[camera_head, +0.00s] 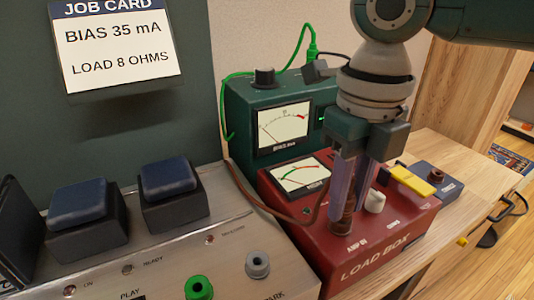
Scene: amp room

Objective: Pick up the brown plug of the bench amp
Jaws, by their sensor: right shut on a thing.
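The brown plug (342,226) stands at the AMP IN spot on top of the red load box (385,245). A thin brown cable runs from the left side of the green meter box (240,115) across the red box toward the plug. My right gripper (349,208) points down from above and is shut on the brown plug, its fingers hiding the upper part. I cannot tell whether the plug is still seated in the socket. My left gripper is not in view.
A grey panel (160,255) with two dark blue blocks, a green socket (198,287) and a grey socket (257,264) lies at left. A white knob (375,201) and a yellow part (411,180) are right of the fingers. A blue box (436,180) stands further right.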

